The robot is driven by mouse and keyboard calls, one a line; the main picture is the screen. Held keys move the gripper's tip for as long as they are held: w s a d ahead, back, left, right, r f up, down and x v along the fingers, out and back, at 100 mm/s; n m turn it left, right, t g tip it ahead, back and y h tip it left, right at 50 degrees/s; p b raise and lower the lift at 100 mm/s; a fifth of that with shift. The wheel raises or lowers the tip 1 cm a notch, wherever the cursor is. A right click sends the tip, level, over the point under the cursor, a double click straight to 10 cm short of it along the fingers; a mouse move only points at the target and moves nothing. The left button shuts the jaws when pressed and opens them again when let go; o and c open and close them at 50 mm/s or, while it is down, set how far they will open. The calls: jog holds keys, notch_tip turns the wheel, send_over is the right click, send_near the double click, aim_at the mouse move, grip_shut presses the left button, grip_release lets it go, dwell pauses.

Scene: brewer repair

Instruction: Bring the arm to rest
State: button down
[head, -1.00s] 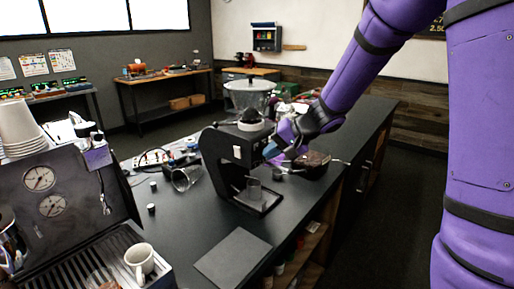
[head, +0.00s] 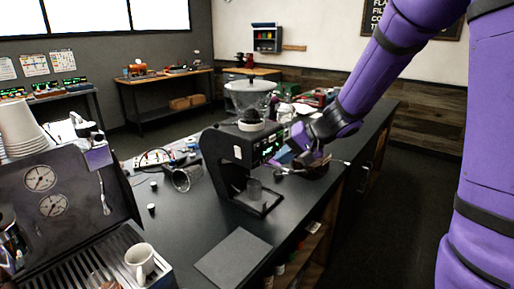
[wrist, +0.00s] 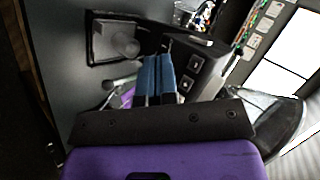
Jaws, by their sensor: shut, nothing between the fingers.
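My purple arm comes in from the upper right in the head view. My gripper (head: 281,157) is beside the front right of the black brewer (head: 236,150), close to its lit panel; I cannot tell whether they touch. In the wrist view its blue fingers (wrist: 157,76) are together with nothing between them. The brewer's panel with square buttons (wrist: 188,75) is just beyond them.
An espresso machine (head: 60,210) with a white cup (head: 140,262) is at the left. A grey mat (head: 233,258) lies at the counter's front. Free floor (head: 385,240) is at the right.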

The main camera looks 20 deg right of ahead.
jog(key=s+r+n+g+h, duration=0.25)
jog(key=s+r, duration=0.55)
jog(key=s, duration=0.4)
jog(key=s+d+r+t+h, duration=0.1)
jog(key=s+d+r+h, duration=0.1)
jog(key=s, duration=0.5)
jog(key=s+d+r+n+t+h, duration=0.1)
jog(key=s+d+h, duration=0.3)
jog(key=s, duration=0.4)
jog(key=shift+r+t, duration=0.35)
jog(key=shift+r, duration=0.45)
